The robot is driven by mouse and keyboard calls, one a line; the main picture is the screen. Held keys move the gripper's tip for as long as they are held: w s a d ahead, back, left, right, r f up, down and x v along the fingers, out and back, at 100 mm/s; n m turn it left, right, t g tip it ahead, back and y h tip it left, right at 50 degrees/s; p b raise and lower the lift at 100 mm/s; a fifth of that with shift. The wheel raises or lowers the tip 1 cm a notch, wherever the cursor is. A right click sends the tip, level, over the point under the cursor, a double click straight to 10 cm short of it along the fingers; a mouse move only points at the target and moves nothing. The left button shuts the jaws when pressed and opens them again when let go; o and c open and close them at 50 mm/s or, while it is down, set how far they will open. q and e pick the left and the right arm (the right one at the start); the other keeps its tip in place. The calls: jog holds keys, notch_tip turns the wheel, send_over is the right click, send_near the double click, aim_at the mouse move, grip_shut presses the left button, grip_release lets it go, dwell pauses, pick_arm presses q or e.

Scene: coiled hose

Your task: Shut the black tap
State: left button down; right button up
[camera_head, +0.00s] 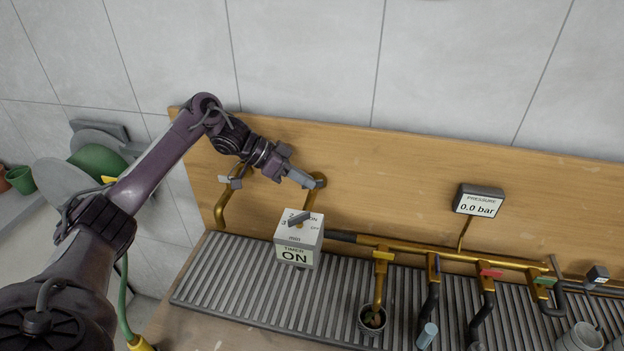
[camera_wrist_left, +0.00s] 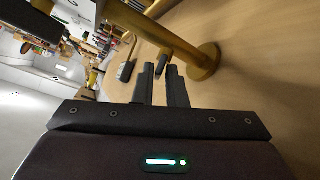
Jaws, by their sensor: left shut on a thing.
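My left gripper (camera_head: 301,180) is at the upper end of a brass pipe on the wooden backboard, above the timer box. In the left wrist view its two dark fingers (camera_wrist_left: 163,82) are close together on a small dark handle, which I take to be the black tap (camera_wrist_left: 161,66). The handle sits beside a brass pipe (camera_wrist_left: 165,36) with a round flange on the board. In the head view the fingers hide most of this handle, so its exact angle cannot be told. My right gripper is not in view.
A timer box (camera_head: 297,240) reading ON hangs below the gripper. A pressure display (camera_head: 478,200) reads 0.0 bar. A brass manifold (camera_head: 455,259) carries yellow, blue, red and green handles. A pot (camera_head: 372,320) stands on the ribbed grey drainboard (camera_head: 240,273). The upper wall is clear.

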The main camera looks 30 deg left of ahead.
pick_arm(q)
jog(key=shift+s+f, duration=0.1)
jog(key=shift+f, duration=0.05)
jog(key=c, duration=1.7)
grip_release()
jog(key=shift+c, duration=0.2)
jog(key=shift+r+p, duration=2.95)
jog(key=shift+r, duration=0.65)
